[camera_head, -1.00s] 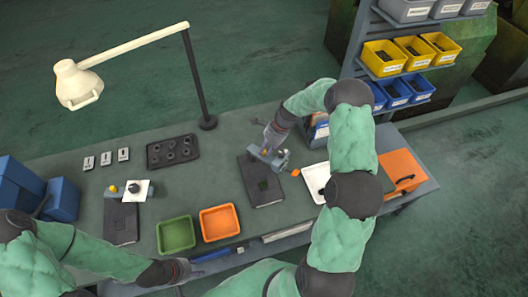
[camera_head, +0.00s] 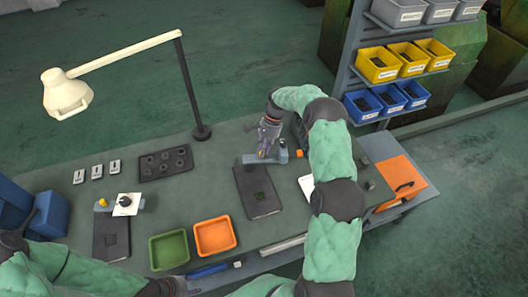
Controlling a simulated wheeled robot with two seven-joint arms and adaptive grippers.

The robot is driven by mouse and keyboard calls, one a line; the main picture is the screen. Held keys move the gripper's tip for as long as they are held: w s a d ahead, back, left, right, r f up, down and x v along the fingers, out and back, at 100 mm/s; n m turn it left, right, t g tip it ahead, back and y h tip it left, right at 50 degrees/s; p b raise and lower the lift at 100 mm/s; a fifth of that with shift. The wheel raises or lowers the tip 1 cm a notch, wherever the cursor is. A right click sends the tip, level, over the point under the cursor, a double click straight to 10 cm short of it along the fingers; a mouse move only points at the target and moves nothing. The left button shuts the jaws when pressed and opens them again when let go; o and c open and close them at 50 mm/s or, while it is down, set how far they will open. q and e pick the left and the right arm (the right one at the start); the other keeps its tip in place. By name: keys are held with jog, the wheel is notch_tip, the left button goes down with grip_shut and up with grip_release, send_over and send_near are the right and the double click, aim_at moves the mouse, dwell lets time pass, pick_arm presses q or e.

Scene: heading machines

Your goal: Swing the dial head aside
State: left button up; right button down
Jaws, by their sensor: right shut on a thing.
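On the right fixture, a grey swing arm (camera_head: 250,159) lies across the far end of a black base plate (camera_head: 257,193), with a grey post (camera_head: 283,152) at its right. I take this arm to be the dial head; its dial face cannot be made out. My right gripper (camera_head: 264,152) is shut on the arm from above and hides part of it. The plate's middle, with a small dark green square, is uncovered. A second fixture at left has a white square plate with a black knob (camera_head: 125,201). My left gripper (camera_head: 170,287) is low at the front edge, its fingers unclear.
Green (camera_head: 168,250) and orange (camera_head: 215,235) trays stand between the fixtures. A dark tray of round parts (camera_head: 164,163) and several white tags lie behind. A lamp (camera_head: 68,92) rises at back left.

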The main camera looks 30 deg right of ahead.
jog(key=shift+w+a+r, duration=0.15)
jog(key=shift+w+r, duration=0.05)
jog(key=shift+w, duration=0.05)
jog(key=c, duration=1.1)
grip_release()
jog(key=shift+c, duration=0.2)
jog(key=shift+a, duration=0.2)
jog(key=shift+s+d+f, duration=0.1)
jog(key=shift+d, duration=0.05)
jog(key=shift+d+r, duration=0.15)
jog(key=shift+r, duration=0.05)
jog(key=v, duration=1.1)
jog(key=shift+r, duration=0.3)
jog(key=shift+r, duration=0.1)
